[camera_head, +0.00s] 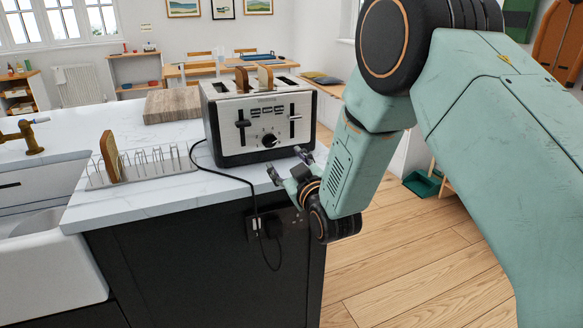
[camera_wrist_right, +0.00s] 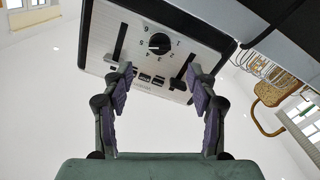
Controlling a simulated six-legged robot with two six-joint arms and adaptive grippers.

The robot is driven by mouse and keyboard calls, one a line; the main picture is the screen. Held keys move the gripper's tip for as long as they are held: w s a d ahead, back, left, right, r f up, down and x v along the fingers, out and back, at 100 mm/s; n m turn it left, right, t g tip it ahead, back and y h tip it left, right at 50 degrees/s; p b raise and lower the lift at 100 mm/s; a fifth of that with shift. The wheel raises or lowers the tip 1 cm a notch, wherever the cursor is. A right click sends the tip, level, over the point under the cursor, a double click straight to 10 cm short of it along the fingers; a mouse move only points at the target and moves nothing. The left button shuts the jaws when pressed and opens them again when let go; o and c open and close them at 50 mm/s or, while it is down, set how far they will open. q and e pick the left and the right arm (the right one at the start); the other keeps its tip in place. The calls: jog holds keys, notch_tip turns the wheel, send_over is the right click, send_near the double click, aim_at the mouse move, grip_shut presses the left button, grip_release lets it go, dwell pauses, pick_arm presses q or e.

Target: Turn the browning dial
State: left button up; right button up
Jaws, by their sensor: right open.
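A silver and black toaster (camera_head: 225,135) stands on the white marble counter, with two bread slices (camera_head: 265,77) sticking out of its top. Its black browning dial (camera_head: 269,140) is low on the front face, between two lever slots. The dial also shows in the right wrist view (camera_wrist_right: 159,43), ringed by numbers, with the toaster appearing upside down. My right gripper (camera_head: 287,165) is open and empty, just in front of and below the dial, apart from it. In the wrist view, the dial lies beyond the gap between the fingertips (camera_wrist_right: 160,72). My left gripper is not in view.
A wire toast rack (camera_head: 165,165) holding one slice (camera_head: 110,157) stands left of the toaster. A wooden board (camera_head: 172,106) lies behind. The toaster's black cord (camera_head: 225,177) runs over the counter edge to a socket (camera_head: 257,224). Floor right of the counter is open.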

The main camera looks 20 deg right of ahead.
jog(key=shift+s, duration=1.35)
jog(key=shift+d, duration=0.1)
